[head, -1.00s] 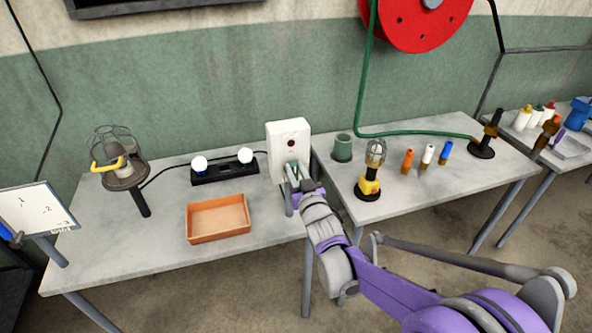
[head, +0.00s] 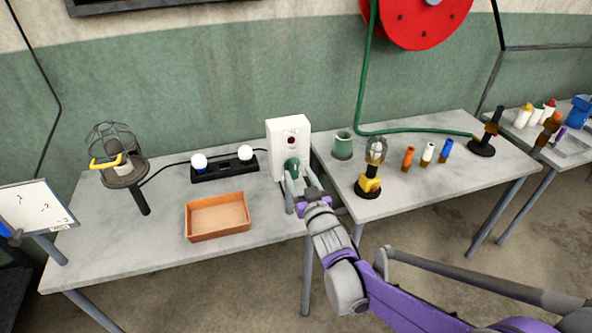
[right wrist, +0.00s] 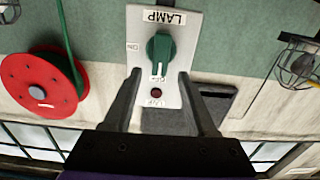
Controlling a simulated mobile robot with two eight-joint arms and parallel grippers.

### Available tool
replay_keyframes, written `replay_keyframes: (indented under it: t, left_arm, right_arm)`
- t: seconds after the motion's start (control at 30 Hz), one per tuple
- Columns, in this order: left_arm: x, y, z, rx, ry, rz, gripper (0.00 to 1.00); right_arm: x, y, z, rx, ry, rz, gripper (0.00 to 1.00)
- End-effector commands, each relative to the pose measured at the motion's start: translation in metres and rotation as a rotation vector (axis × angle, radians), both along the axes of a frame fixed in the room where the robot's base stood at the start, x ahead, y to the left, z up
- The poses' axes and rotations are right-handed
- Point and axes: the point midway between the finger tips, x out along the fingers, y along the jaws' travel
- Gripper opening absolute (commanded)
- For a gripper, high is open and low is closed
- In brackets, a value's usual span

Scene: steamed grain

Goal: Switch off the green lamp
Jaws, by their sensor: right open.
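A white box with a green knob (head: 291,166) and a dark red round light stands at the back of the left table. In the right wrist view the box (right wrist: 190,25), seen upside down, carries a "LAMP" label. The white mark of its green knob (right wrist: 159,47) points at lettering that looks like "OFF", with "ON" to the side. My right gripper (head: 302,184) is open and empty, its fingertips just short of the knob. In the wrist view the right gripper's fingers (right wrist: 160,76) are spread, apart from the knob. I see no plainly green lamp. My left gripper is out of view.
An orange tray (head: 246,224), a black strip with two white bulbs (head: 223,171) and a caged lamp (head: 117,165) stand on the left table. A yellow caged lamp (head: 369,184) and a green cup (head: 342,147) stand right of the box.

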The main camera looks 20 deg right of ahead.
Motion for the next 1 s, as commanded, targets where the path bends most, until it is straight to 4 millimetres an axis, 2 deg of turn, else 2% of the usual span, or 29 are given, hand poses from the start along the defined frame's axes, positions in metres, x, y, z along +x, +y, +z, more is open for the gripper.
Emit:
replay_keyframes:
  t: [0.03,0.2,0.4,1.0]
  left_arm:
    - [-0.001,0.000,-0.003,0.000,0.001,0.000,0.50]
    - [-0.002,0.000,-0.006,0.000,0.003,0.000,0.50]
    - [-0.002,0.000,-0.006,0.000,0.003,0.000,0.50]
    - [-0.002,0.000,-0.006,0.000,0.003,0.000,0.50]
  right_arm:
    - [-0.013,-0.001,-0.001,-0.001,0.001,0.000,0.57]
    - [-0.045,-0.002,-0.001,-0.001,0.001,0.000,0.57]
    - [-0.065,-0.002,0.000,-0.002,0.000,0.000,0.57]
    - [-0.071,-0.003,-0.001,-0.001,0.010,-0.004,0.57]
